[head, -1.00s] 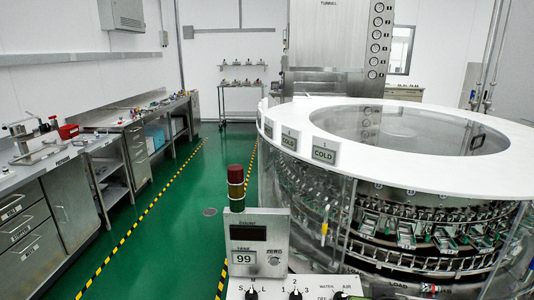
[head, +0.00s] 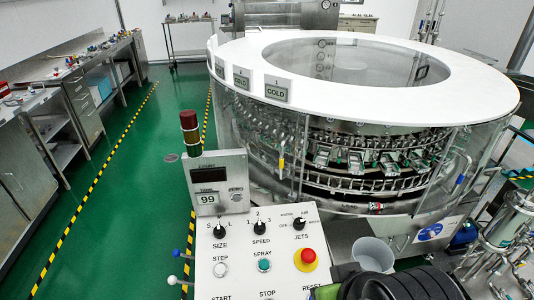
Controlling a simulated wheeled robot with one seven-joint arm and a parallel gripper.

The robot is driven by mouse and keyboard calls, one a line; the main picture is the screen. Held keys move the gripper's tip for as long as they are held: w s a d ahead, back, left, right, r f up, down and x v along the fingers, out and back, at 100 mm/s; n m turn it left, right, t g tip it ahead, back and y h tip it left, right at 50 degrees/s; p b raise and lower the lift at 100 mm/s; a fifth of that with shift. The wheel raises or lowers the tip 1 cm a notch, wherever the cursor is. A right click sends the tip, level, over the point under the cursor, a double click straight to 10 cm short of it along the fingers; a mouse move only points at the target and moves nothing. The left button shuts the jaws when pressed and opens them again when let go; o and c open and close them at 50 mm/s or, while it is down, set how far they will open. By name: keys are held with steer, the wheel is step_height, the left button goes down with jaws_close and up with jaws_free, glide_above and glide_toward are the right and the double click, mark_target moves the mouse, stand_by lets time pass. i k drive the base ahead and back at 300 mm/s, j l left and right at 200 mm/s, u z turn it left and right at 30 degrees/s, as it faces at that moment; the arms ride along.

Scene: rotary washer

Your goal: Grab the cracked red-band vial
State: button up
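No vial can be made out for certain. A small red-marked item (head: 375,206) shows low on the front of the rotary washer (head: 420,105), below its ring of metal holders (head: 345,160). It is too small to tell whether it is a vial, has a red band or is cracked. My gripper is not in view. A black ribbed shape at the bottom right edge may be part of my arm, but I cannot tell.
A control panel (head: 260,243) with a red stop button (head: 306,258) and a signal lamp (head: 190,135) stands in front of the washer. A pale bucket (head: 373,254) is beside it. Steel benches (head: 75,100) line the left. Green floor (head: 130,190) is free between.

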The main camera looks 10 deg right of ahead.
mark_target(376, 206)
steer(key=l+u, duration=1.35)
steer(key=k+l+u, duration=0.2)
steer(key=l+u, duration=0.15)
steer(key=u, duration=0.15)
steer(key=k+l+u, duration=0.2)
steer(key=l+u, duration=0.25)
steer(key=k+l+u, duration=0.15)
steer(key=u, duration=0.3)
steer(key=k+l+u, duration=0.15)
steer(key=k+u, duration=0.5)
steer(key=u, duration=0.25)
